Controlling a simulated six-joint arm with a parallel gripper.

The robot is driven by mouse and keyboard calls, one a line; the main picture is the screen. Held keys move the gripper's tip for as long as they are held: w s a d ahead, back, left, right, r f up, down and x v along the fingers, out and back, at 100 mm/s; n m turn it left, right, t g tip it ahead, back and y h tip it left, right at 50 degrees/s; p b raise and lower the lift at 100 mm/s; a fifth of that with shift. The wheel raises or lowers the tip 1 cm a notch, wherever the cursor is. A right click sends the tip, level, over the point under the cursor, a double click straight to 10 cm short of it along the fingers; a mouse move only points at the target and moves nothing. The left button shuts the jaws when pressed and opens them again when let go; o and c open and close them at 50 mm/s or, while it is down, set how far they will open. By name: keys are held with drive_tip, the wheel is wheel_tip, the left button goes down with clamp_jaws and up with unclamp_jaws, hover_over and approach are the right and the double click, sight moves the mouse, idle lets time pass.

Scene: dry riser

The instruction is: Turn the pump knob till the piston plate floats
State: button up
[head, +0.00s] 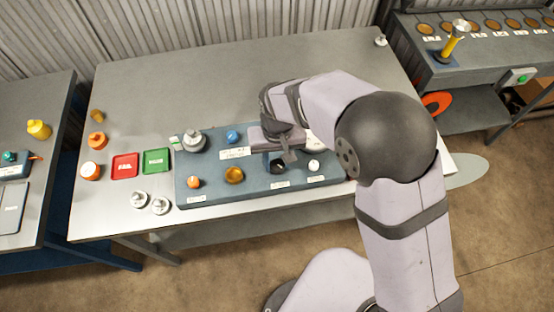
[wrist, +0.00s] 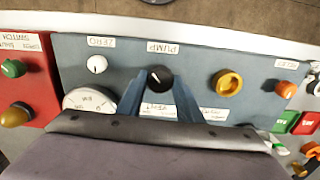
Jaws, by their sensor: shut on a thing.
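The black pump knob (wrist: 159,77) sits on the blue-grey panel under an upside-down PUMP label in the wrist view. In the head view the knob (head: 278,167) shows at the panel's front edge. My gripper (wrist: 158,88) is shut on it, one blue finger on each side; in the head view the gripper (head: 287,157) points down at it. A stacked silver disc piece (head: 193,140), which looks like the piston plate, stands at the panel's back left. I cannot tell whether it floats. A white dial gauge (wrist: 88,102) is partly hidden by my gripper.
A white zero knob (wrist: 96,64), a yellow knob (wrist: 228,82) and an orange knob (wrist: 286,89) stand close beside the pump knob. Red (head: 125,165) and green (head: 156,160) trays and loose silver weights (head: 160,205) lie left of the panel.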

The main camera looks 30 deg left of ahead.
sight(277, 164)
drive_tip(key=o, duration=1)
drive_tip(key=shift+o, duration=0.2)
drive_tip(key=shift+r, duration=0.1)
drive_tip(key=shift+r+b, duration=1.15)
drive_tip(key=shift+r, duration=2.45)
